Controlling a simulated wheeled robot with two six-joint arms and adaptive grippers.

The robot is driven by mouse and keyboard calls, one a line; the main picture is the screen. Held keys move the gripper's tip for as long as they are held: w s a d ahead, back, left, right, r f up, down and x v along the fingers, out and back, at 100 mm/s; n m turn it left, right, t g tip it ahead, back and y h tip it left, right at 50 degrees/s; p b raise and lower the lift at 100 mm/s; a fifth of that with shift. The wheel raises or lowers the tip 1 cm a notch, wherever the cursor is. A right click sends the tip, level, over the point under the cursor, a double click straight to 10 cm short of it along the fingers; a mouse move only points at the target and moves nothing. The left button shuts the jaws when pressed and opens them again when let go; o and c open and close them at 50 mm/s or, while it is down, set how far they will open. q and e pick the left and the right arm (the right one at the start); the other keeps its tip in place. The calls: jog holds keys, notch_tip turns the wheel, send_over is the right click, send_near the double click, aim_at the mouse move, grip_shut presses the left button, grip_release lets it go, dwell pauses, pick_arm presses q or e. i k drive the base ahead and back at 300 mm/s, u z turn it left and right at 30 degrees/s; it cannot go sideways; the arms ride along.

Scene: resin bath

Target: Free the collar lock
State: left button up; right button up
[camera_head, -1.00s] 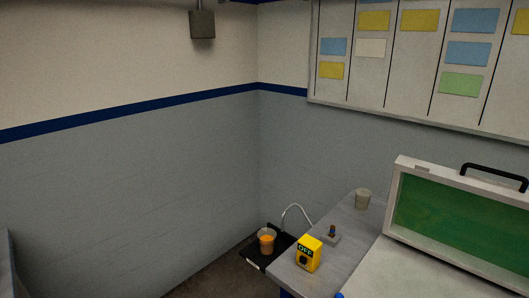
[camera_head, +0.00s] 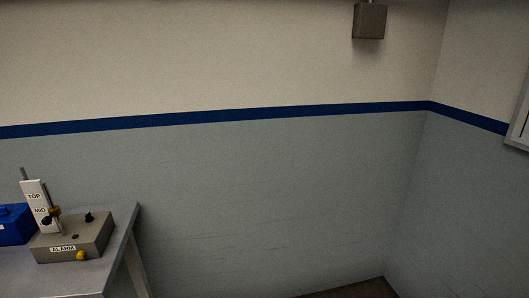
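A grey box labelled ALARM (camera_head: 75,238) sits on a grey table at the lower left. It has a yellow knob (camera_head: 81,255) on its front and a small black knob on top. Behind it stands an upright white plate (camera_head: 40,205) marked TOP and MID, beside a thin rod. A small brown collar-like piece with a dark knob (camera_head: 51,216) sits on the rod near the MID mark. Whether it is locked is too small to tell. Neither of my grippers is in view.
The grey table (camera_head: 75,281) ends at the lower left, with a leg below its right edge. A blue box (camera_head: 13,225) is cut off at the left edge. A grey box (camera_head: 369,21) hangs high on the wall.

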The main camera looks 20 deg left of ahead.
aim_at(88, 217)
jog(key=u, duration=1)
jog(key=i, duration=0.85)
jog(key=u, duration=0.75)
